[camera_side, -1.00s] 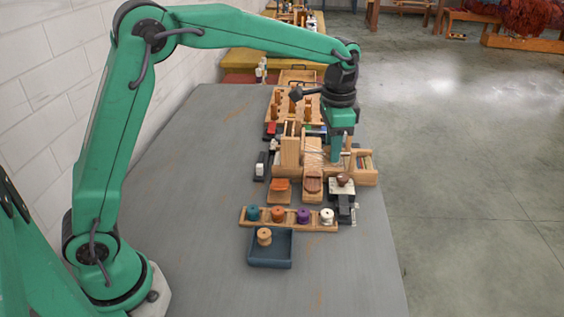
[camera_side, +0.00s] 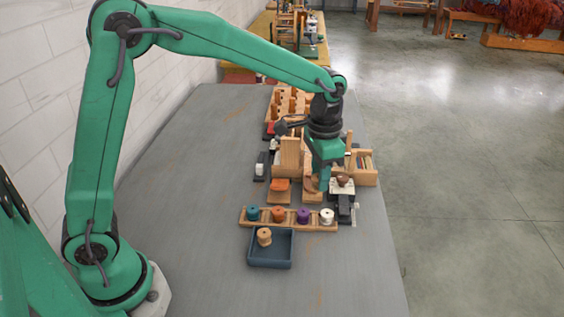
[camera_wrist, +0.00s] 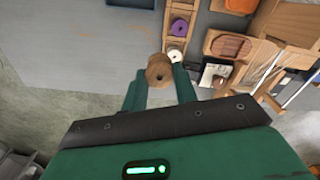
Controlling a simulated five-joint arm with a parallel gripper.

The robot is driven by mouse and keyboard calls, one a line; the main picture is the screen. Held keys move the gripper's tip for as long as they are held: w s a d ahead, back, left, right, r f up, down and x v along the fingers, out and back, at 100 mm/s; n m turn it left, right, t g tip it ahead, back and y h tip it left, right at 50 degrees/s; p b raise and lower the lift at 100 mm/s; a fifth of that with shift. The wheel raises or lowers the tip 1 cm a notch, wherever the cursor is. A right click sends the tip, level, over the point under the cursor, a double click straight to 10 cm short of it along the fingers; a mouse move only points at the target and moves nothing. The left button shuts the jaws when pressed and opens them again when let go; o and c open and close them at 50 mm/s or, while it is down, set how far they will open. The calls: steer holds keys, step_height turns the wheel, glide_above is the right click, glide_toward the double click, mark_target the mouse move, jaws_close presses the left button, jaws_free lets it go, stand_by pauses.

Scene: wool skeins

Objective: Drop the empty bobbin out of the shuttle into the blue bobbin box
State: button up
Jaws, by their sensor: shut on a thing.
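An empty wooden bobbin (camera_wrist: 159,70) sits between the two green fingers of my gripper (camera_wrist: 160,84) in the wrist view, and the jaws are shut on it. In the side view my gripper (camera_side: 324,184) is above the wooden pieces behind the bobbin rack, to the right of and beyond the blue bobbin box (camera_side: 271,265). The box holds one light wooden bobbin (camera_side: 264,236) at its back left. A corner of the box shows at the top edge of the wrist view (camera_wrist: 130,3). I cannot pick out the shuttle for certain.
A wooden rack (camera_side: 249,222) with teal, orange, purple and white bobbins stands just behind the box. Wooden looms and holders crowd the table farther back. A brown knob (camera_side: 343,180) on a pale base is right of my gripper. The table (camera_side: 190,230) left of the box is clear.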

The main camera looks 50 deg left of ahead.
steer(key=s+f+n, duration=0.3)
steer(key=s+f, duration=0.4)
steer(key=s, duration=0.4)
steer(key=shift+s+d+f+n, duration=0.2)
steer(key=shift+d+n, duration=0.05)
steer(key=shift+n, duration=0.05)
steer(key=shift+f, duration=0.15)
steer(key=shift+f, duration=1.75)
steer(key=shift+f, duration=1.15)
